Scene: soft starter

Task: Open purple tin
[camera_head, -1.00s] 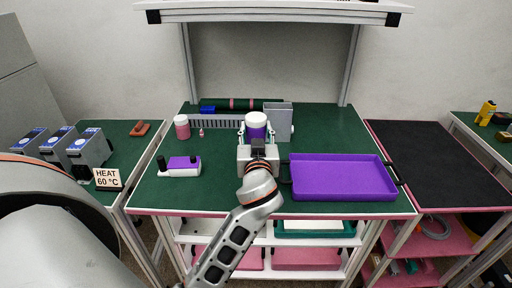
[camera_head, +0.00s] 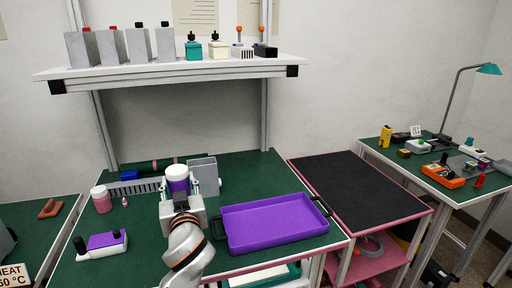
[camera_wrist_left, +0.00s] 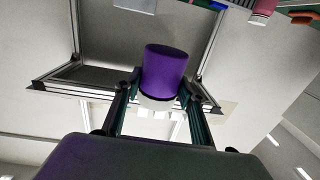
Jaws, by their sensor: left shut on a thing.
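The purple tin (camera_head: 178,186) is a purple cylinder with a white lid, upright above the green table, just left of a grey open box. My left gripper (camera_head: 181,200) is shut on it from the near side. In the left wrist view the tin (camera_wrist_left: 164,68) sits between the two fingers (camera_wrist_left: 158,98), with the fingers near its white-lidded end. The lid is on the tin. I cannot tell whether the tin's base touches the table. My right gripper is not in view.
A purple tray (camera_head: 272,224) lies to the right on the green table. The grey box (camera_head: 203,172) is close beside the tin. A pink jar (camera_head: 101,200) and a purple-white device (camera_head: 103,244) stand left. A shelf (camera_head: 170,68) hangs above.

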